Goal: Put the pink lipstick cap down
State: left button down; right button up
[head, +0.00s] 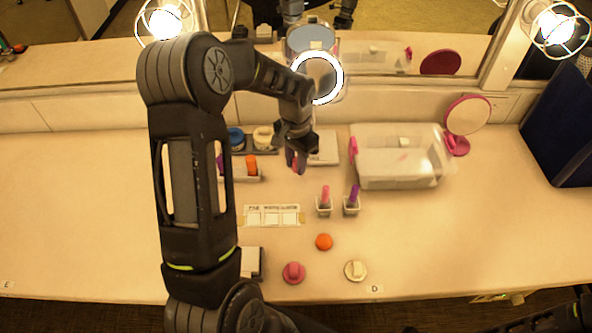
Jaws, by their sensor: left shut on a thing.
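My left gripper (297,160) points down above the middle of the counter. It is shut on a small pink piece, the pink lipstick cap (296,166), which is mostly hidden by the fingers. A pink lipstick (325,193) and a purple lipstick (354,193) stand upright in two small holders to the lower right of the gripper. An orange cap (251,164) stands in a low pale rack (246,178) left of the gripper. A purple piece (220,163) at the rack's left end is partly hidden by my arm. My right gripper is not in view.
A clear bin (398,176) and a pink round mirror (467,116) stand at the right. A printed card (272,215) lies mid-counter. An orange disc (324,242), a pink lid (293,272) and a cream lid (355,270) lie in front.

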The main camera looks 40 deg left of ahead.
aim_at(296, 179)
pick_arm(q)
notch_tip(296, 179, down, 4)
jog(key=shift+r+p, duration=0.25)
jog(key=shift+p, duration=0.1)
jog(key=shift+f, duration=0.1)
jog(key=shift+f, duration=0.1)
jog(key=shift+f, duration=0.15)
jog(key=c, duration=1.2)
grip_release()
jog(key=shift+o, duration=0.2)
jog(key=shift+r, duration=0.2)
jog(key=shift+r, duration=0.2)
notch_tip(296, 179, up, 12)
jog(key=shift+f+b, duration=0.1)
jog(key=shift+b, duration=0.95)
